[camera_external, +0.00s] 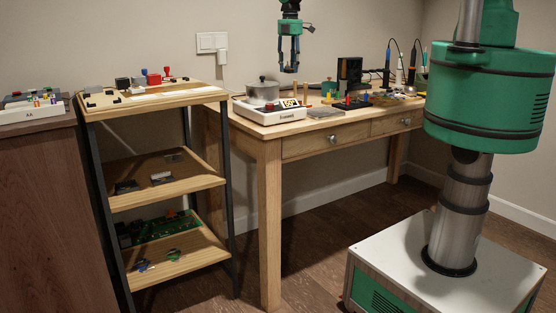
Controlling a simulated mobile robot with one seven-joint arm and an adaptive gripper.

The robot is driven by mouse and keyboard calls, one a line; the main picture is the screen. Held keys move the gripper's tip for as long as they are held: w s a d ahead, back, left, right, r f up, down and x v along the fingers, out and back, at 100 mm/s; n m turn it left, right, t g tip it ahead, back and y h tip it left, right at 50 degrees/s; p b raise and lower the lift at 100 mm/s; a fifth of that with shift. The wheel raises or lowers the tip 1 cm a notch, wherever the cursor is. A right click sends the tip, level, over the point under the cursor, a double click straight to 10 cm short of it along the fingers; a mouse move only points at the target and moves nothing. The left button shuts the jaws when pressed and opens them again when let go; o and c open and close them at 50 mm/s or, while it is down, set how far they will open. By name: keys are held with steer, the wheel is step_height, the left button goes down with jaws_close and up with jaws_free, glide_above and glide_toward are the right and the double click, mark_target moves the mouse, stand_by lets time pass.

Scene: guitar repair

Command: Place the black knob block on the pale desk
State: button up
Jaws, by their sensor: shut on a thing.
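My gripper (289,67) hangs above the back left part of the pale desk (270,152), pointing down. It is shut on a small dark thing at its fingertips, which appears to be the black knob block (290,70). The block is held well above the desk top, apart from it. Its shape is too small to make out, and the fingers partly hide it. The pale desk is wooden, with drawers in its front.
A white scale (270,113) with a metal pot (262,92) stands at the desk's left end. Wooden pegs, a black stand (349,72) and soldering tools crowd the desk top. A wooden shelf unit (165,184) with small parts stands left of the desk.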

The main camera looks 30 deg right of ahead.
steer(key=d+f, duration=0.1)
steer(key=d, duration=0.7)
steer(key=shift+s+d, duration=0.15)
stand_by(0.7)
steer(key=s+d+r+m+t+b, duration=0.1)
steer(key=s+d+r+m, duration=0.3)
steer(key=r, duration=0.7)
steer(key=s+a+r+m+t+b, duration=0.15)
steer(key=s+r, duration=0.35)
steer(key=r, duration=0.5)
steer(key=s+d+r+m, duration=0.3)
steer(key=s+r+m, duration=0.15)
steer(key=r, duration=0.65)
steer(key=s+d+r+m+t+b, duration=0.1)
steer(key=s+r+m, duration=0.2)
steer(key=s, duration=0.6)
steer(key=s+d+r+m+t, duration=0.1)
steer(key=s+r+m, duration=0.2)
steer(key=s, duration=0.6)
steer(key=s+d+r+m+t+b, duration=0.1)
steer(key=s+r+m, duration=0.2)
steer(key=s, duration=0.6)
steer(key=shift+s+d+m+b, duration=0.15)
steer(key=shift+s+m+b, duration=0.05)
steer(key=shift+m+b, duration=0.1)
